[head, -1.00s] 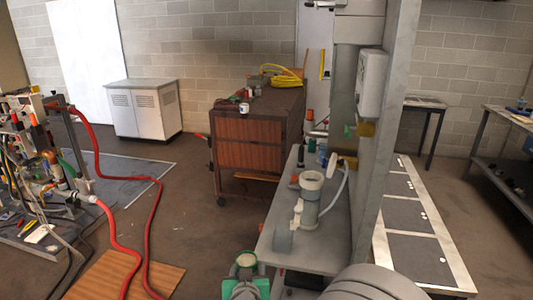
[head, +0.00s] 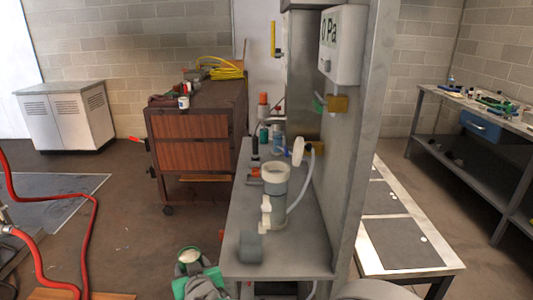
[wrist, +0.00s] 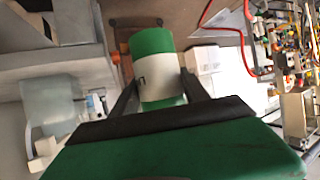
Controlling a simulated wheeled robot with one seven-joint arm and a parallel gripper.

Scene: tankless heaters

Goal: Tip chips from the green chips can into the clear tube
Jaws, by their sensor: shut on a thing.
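The green chips can (wrist: 153,42) has a white band and sits between the two fingers of my gripper (wrist: 152,88), which is shut on it. In the head view the can (head: 188,262) shows at the bottom edge, upright or nearly so, with its open mouth up and pale contents inside. The clear tube (head: 279,208) stands upright on the grey bench, with a wide white rim and an open top. White fittings are on its left side. The can is to the left of the tube and nearer to me, well apart from it.
A grey post (head: 345,170) bounds the bench's right. Open floor lies left.

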